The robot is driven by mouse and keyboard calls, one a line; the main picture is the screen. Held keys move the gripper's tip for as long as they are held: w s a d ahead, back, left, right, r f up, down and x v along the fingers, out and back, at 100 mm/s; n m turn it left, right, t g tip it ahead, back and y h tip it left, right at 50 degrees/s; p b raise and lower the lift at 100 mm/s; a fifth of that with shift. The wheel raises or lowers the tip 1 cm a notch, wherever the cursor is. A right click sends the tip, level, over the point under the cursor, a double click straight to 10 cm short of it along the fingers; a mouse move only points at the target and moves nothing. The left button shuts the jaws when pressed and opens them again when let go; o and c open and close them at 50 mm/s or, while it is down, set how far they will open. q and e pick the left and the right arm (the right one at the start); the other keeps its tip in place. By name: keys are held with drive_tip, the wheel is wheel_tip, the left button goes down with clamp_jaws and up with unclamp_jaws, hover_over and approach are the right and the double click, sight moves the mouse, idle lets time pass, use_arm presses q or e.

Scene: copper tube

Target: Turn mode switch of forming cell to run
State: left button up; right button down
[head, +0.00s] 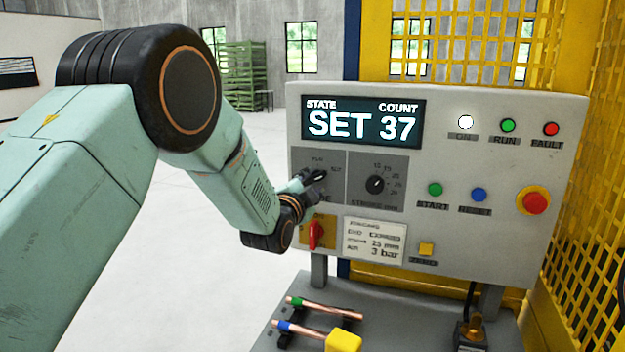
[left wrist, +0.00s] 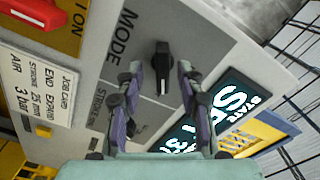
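The mode switch is a black knob (left wrist: 162,65) on a dark grey plate marked MODE in the left wrist view. It also shows in the head view (head: 319,177), partly covered by my gripper. The display (head: 362,122) reads STATE SET, COUNT 37. My left gripper (head: 303,183) is at the switch from the left. In the left wrist view my left gripper (left wrist: 161,70) is open, with one finger on each side of the knob and a visible gap to each. The head view does not clearly show where the knob points. My right gripper is not in view.
Right of the mode switch is the stroke dial (head: 376,184); below is a red handle (head: 316,234). The panel also has a lit white lamp (head: 465,122) and an emergency stop (head: 535,203). Copper tubes (head: 310,329) lie below. Yellow mesh guarding (head: 590,200) stands right.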

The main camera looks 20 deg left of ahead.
use_arm(q)
drive_tip(key=shift+w+d+r, duration=0.1)
drive_tip(key=shift+w, duration=0.2)
drive_tip(key=shift+r, duration=0.2)
drive_tip(key=shift+a, duration=0.2)
drive_tip(key=shift+f, duration=0.1)
drive_tip(key=shift+w+d+f, duration=0.1)
drive_tip(key=shift+w+f, duration=0.05)
drive_tip(key=shift+w, duration=0.15)
drive_tip(key=shift+c, duration=1.4)
drive_tip(key=shift+s+d, duration=0.1)
drive_tip(key=shift+c, duration=1.4)
drive_tip(key=shift+s, duration=0.1)
clamp_jaws()
